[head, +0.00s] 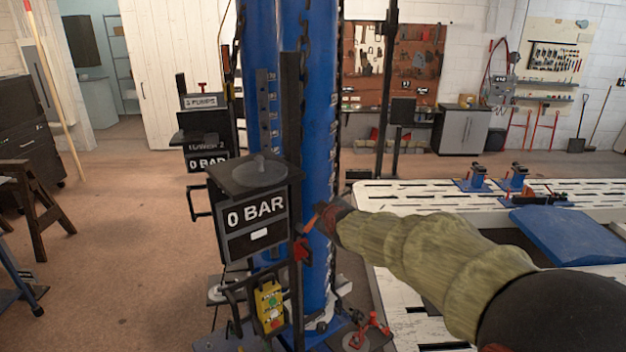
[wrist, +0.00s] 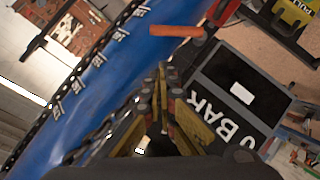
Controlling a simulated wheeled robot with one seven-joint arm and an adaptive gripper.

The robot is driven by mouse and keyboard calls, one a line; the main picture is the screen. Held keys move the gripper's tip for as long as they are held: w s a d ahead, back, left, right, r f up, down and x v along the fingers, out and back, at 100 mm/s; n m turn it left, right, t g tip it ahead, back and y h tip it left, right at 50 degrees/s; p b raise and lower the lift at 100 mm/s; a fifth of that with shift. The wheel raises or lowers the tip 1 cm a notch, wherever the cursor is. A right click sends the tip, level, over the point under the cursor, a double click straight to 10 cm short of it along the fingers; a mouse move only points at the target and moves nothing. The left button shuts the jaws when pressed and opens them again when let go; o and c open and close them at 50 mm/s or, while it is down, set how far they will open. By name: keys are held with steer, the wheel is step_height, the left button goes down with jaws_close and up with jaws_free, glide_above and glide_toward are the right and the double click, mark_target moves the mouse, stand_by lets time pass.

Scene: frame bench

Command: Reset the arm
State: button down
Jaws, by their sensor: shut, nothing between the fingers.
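My gripper (wrist: 163,72) shows in the wrist view with its yellow and black fingers together at the tips and nothing between them. In the head view my arm, in a green padded sleeve, reaches in from the lower right and ends beside the blue column (head: 318,120). The fingers are hard to make out there. A black box marked 0 BAR (head: 256,212) stands left of the arm's end; it also shows right of the fingers in the wrist view (wrist: 240,90). An orange bar (wrist: 177,30) lies beyond the fingertips, apart from them in the picture.
A yellow control box (head: 269,306) hangs below the black box. A white slotted frame bench (head: 430,195) carries blue clamps and a blue pad (head: 568,236) on the right. Chains run along the column. Brown floor on the left is mostly open, with a dark trestle (head: 38,210) at the edge.

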steer(key=s+f+m+g, duration=0.4)
steer(key=s+f+g, duration=0.1)
steer(key=s+f, duration=0.6)
steer(key=s+d+f+m+b, duration=0.2)
steer(key=s+d+f+b, duration=0.2)
steer(key=s, duration=0.7)
steer(key=s+d+f+m+g+h+b, duration=0.1)
steer(key=s+d+f+b, duration=0.3)
steer(key=s+f+b, duration=0.5)
steer(key=s+d+f+m+g+h+b, duration=0.1)
steer(key=s+d+f+m+b, duration=0.3)
steer(key=s+b, duration=0.8)
steer(key=s+d+f, duration=0.1)
steer(key=s+f, duration=0.1)
steer(key=s, duration=0.1)
steer(key=shift+s+f, duration=0.2)
steer(key=shift+s, duration=0.05)
